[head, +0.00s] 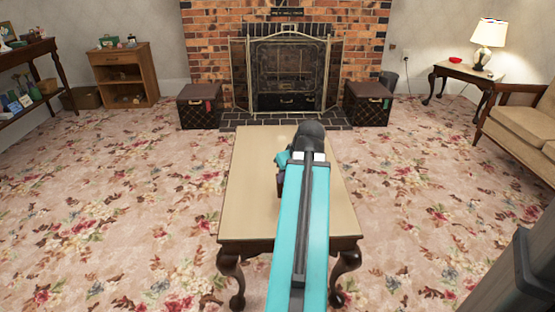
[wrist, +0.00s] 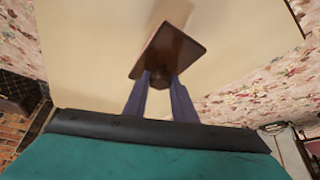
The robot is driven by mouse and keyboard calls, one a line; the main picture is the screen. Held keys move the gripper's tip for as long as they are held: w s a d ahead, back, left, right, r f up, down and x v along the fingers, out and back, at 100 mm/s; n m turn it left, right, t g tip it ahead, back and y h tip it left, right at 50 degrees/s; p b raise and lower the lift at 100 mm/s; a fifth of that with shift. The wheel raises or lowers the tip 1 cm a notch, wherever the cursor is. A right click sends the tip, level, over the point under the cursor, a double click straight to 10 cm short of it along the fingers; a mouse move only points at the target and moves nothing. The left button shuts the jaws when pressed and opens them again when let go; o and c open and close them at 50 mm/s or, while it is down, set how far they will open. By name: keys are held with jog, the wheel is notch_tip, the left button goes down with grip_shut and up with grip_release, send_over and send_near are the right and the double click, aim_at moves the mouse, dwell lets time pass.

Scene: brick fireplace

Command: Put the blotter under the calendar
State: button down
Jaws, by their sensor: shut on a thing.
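The blotter (wrist: 172,50) appears to be the brown wooden piece in the wrist view, a flat square plate with a dark knob. My gripper (wrist: 160,80) is shut on the knob, with one purple-blue finger on each side. The plate is tilted in the picture, above the pale tabletop; I cannot tell whether it touches it. In the head view my arm hides most of the gripper and the blotter. I cannot pick out the calendar in either view.
The pale-topped table (head: 255,200) has a bare left side. Beyond it are two dark trunks (head: 199,107) and the fireplace screen (head: 288,75). A wooden cabinet (head: 123,75) and a dark shelf table (head: 40,50) stand left. A lamp table (head: 455,70) and sofa (head: 530,115) stand right.

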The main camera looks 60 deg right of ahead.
jog(key=shift+w+d+r+p, duration=0.2)
jog(key=shift+w+d+p, duration=0.25)
jog(key=shift+p, duration=2.25)
jog(key=p, duration=0.3)
jog(key=shift+w+d+f+p, duration=0.15)
jog(key=shift+w+p, duration=0.05)
jog(key=shift+p, duration=0.15)
jog(key=shift+w+d+f+b, duration=0.25)
jog(key=shift+w+d+b, duration=0.1)
jog(key=shift+w+d, duration=0.1)
jog(key=w+d+b, duration=0.2)
jog(key=w+d, duration=0.6)
jog(key=shift+f, duration=0.45)
jog(key=shift+w+d+f+b, duration=0.15)
jog(key=shift+f+b, duration=0.2)
jog(key=shift+f, duration=0.6)
jog(key=shift+w+d+f+b, duration=0.15)
jog(key=shift+f+b, duration=0.2)
jog(key=shift+f, duration=0.55)
jog(key=shift+f, duration=0.1)
